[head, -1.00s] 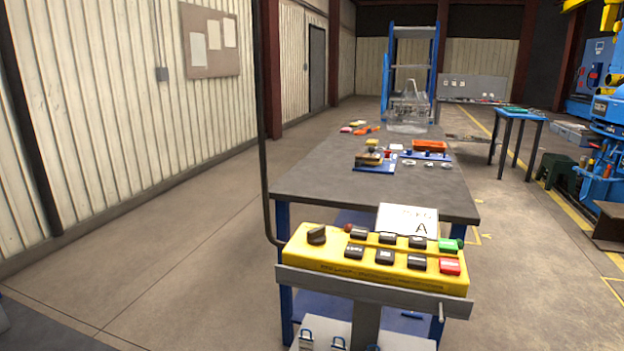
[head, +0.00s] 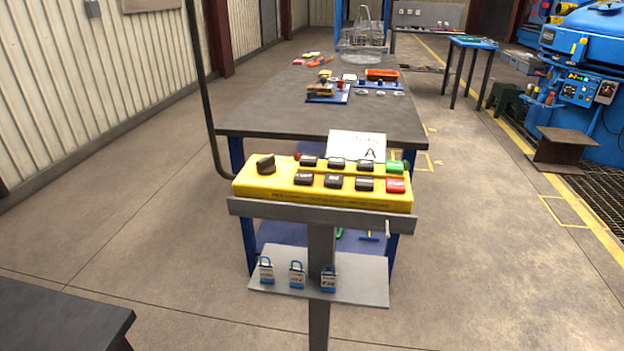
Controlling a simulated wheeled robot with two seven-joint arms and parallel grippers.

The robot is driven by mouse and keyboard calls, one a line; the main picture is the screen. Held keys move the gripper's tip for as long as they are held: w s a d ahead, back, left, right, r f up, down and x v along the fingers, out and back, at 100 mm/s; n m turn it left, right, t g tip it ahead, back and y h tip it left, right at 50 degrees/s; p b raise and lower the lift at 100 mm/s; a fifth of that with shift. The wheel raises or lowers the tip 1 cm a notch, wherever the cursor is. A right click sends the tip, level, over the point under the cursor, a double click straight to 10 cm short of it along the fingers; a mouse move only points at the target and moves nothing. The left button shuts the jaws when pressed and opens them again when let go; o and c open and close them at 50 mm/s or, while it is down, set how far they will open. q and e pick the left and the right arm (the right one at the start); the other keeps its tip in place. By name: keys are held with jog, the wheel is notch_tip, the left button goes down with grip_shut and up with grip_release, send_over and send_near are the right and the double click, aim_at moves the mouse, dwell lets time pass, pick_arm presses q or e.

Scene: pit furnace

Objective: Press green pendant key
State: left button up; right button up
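The yellow pendant (head: 290,188) lies on a grey stand in the middle of the head view, with two rows of keys on its top. The green key (head: 395,167) is at its right end in the back row. A red key (head: 395,186) is just in front of it. Several black keys (head: 334,181) fill the rest, and a black rotary knob (head: 265,164) is at the left end. A white card marked A (head: 357,146) stands behind the keys. Neither of my grippers shows in the view.
A grey-topped workbench (head: 270,113) with trays and small parts stands behind the pendant. A shelf (head: 355,285) with padlocks is below it. A black cable rises at the pendant's left. A dark surface (head: 60,315) is at lower left.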

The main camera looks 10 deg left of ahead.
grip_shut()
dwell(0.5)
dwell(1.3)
